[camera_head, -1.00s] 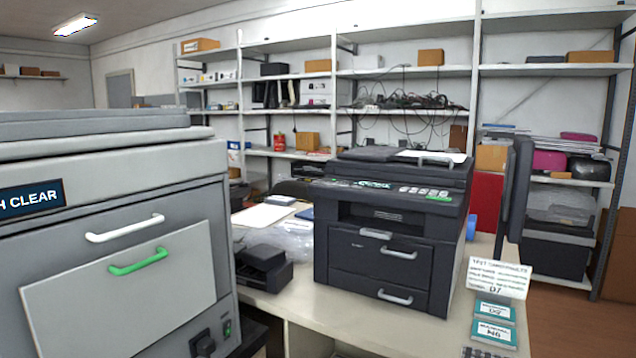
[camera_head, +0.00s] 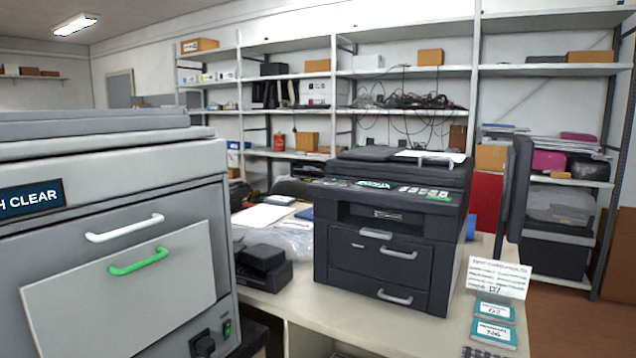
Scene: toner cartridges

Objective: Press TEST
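A black printer (camera_head: 395,235) stands on the light table in the middle of the view. Its sloped top panel has several light buttons and a green-lit label (camera_head: 438,196) at the right end; the lettering is too small to read, so I cannot tell which one is TEST. A large grey machine (camera_head: 120,240) stands close at the left, with a dark display (camera_head: 30,198) showing "H CLEAR", a white handle and a green handle. A small green switch (camera_head: 227,328) sits at its lower right. Neither gripper is in view.
A small black device (camera_head: 262,267) lies on the table (camera_head: 300,310) between the machines. A white notice (camera_head: 499,278) and two teal cards (camera_head: 494,322) are at the table's right end. A dark upright panel (camera_head: 514,190) stands behind them. Loaded shelves (camera_head: 405,73) line the back wall.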

